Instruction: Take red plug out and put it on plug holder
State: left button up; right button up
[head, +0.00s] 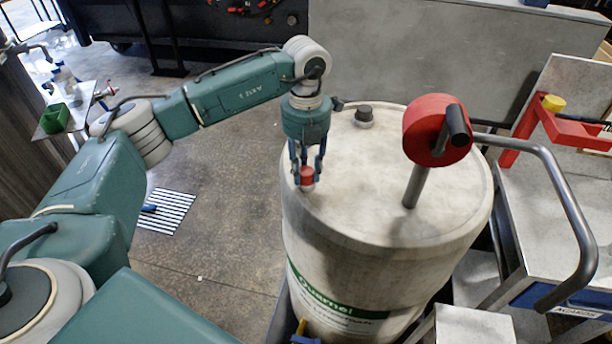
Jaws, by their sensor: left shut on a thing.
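The red plug (307,175) is at the left edge of the top of a large pale drum (350,205). My left gripper (306,170) points down from above and is shut on the red plug, with its blue fingers on either side. A pale ring shows just under the plug; I cannot tell whether the plug is still seated or lifted. A red frame (580,132) with a yellow cap (553,103) stands at the right; I cannot tell if it is the plug holder. My right gripper is not in view.
A dark cap (364,114) sits at the drum's back edge. A red wheel with a dark handle (437,130) rises over the drum's right side. A bent grey rail (572,200) curves at the right. A grey panel stands behind. The floor left of the drum is mostly clear.

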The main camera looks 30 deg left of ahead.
pick_arm(q)
jog(key=n, duration=0.4)
jog(key=shift+n, duration=0.4)
jog(key=n+p, duration=0.1)
jog(key=n, duration=0.4)
jog(key=o, duration=1.2)
jog(key=shift+o, duration=0.2)
jog(key=shift+c, duration=0.4)
